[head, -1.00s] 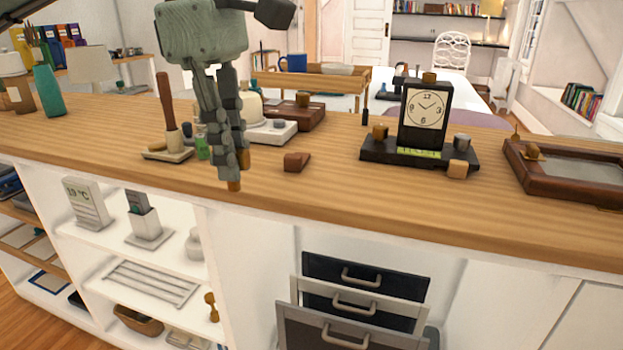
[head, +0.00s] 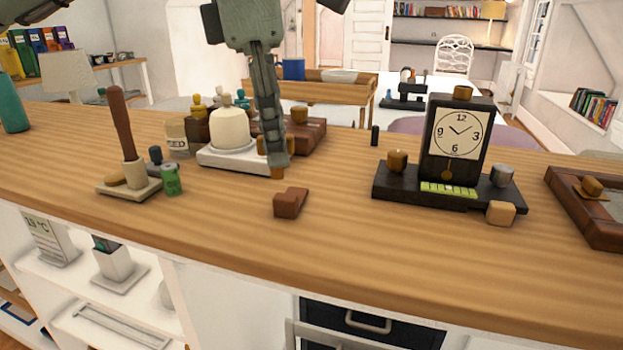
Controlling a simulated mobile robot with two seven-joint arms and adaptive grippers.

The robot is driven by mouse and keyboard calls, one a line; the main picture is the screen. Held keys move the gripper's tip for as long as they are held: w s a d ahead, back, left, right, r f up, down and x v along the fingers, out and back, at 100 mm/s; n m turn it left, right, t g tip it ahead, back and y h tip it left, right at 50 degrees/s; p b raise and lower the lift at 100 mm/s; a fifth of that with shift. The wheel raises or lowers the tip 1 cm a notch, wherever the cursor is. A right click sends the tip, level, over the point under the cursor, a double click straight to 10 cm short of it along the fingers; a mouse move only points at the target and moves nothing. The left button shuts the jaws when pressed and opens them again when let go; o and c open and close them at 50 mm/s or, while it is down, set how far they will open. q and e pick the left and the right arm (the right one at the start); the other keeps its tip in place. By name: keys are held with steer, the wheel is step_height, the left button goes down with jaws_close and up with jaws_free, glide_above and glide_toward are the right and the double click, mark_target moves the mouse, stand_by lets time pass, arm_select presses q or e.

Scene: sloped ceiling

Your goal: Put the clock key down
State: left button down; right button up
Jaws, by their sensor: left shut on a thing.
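My left gripper (head: 275,155) comes down from the top over the wooden counter (head: 350,255). Its fingers are shut, with a small orange-brown piece, apparently the clock key (head: 277,172), at the tips. The fingers hide most of it, and I cannot tell whether it touches the counter. A small notched brown block (head: 290,203) lies just in front of the fingertips. The black clock (head: 455,140) with a white dial stands upright on a dark base to the right. My right gripper is not in view.
A white stand with a cream dome (head: 230,128) is close behind the gripper, left. A small tray with a brown-handled tool (head: 122,125) and a green can (head: 172,180) stand further left. A wood-framed tray (head: 590,220) is at the right. The front counter strip is clear.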

arm_select(q)
steer(key=w+d+f, duration=0.3)
steer(key=shift+w+d, duration=0.25)
steer(key=shift+w, duration=0.05)
steer(key=shift+w+d+f, duration=0.25)
steer(key=shift+w+f, duration=0.05)
steer(key=shift+w, duration=0.05)
steer(key=shift+f, duration=1.95)
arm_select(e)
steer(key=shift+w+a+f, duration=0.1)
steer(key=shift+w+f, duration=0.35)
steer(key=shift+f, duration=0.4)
arm_select(q)
steer(key=shift+f, duration=0.1)
steer(key=c, duration=1.7)
jaws_free()
steer(key=shift+c, duration=0.2)
steer(key=shift+o, duration=1)
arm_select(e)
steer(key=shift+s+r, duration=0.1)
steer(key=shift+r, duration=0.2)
